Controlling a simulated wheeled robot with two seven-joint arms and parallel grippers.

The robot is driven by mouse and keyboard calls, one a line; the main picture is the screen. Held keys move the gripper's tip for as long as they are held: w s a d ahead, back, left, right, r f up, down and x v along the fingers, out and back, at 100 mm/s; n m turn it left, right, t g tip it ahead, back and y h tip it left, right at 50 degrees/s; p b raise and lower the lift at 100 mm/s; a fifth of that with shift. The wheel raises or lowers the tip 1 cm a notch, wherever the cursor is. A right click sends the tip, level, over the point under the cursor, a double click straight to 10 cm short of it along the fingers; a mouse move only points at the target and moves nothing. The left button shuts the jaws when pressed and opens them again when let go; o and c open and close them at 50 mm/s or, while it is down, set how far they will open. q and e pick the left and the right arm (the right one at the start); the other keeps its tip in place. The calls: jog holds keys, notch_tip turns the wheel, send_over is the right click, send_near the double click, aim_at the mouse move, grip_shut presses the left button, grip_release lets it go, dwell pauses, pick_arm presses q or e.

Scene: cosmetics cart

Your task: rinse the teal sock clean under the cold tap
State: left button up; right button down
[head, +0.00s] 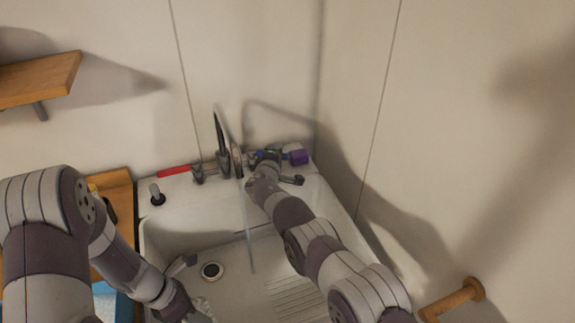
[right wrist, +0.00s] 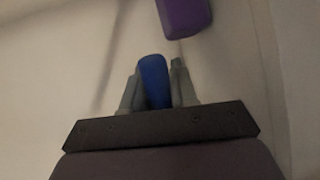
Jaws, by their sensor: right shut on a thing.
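A white sink (head: 335,215) stands in the corner with a curved metal tap (head: 221,130) at its back. A thin pale stream, apparently water, falls from the tap into the basin. A red handle (head: 174,171) is left of the tap. My right gripper (head: 263,160) is right of the tap; in the right wrist view the gripper (right wrist: 155,82) is shut on a blue handle (right wrist: 153,80). My left gripper (head: 190,307) is low in the left of the basin, partly cut off by the lower edge; its jaws are unclear. I cannot make out the teal sock.
A purple object (head: 297,155) sits at the sink's back right corner, close by my right gripper; it also shows in the right wrist view (right wrist: 185,14). A wooden counter (head: 118,190) with a light-blue item (head: 113,303) is at left. A wooden peg (head: 453,300) projects at right.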

pick_arm(q)
jog(key=shift+d+r, duration=0.1)
jog(key=shift+d, duration=0.1)
jog(key=shift+a, duration=0.15)
pick_arm(e)
jog(key=c, duration=1)
grip_release()
pick_arm(q)
jog(key=shift+r+p, duration=0.3)
jog(key=shift+p, duration=0.15)
pick_arm(e)
jog(key=shift+s+a+r, duration=0.2)
jog(key=shift+s+r, duration=0.05)
jog(key=shift+s, duration=0.3)
pick_arm(q)
jog(key=shift+r, duration=0.15)
pick_arm(e)
jog(key=v, duration=1)
jog(key=shift+s+f, duration=0.1)
jog(key=shift+s, duration=0.3)
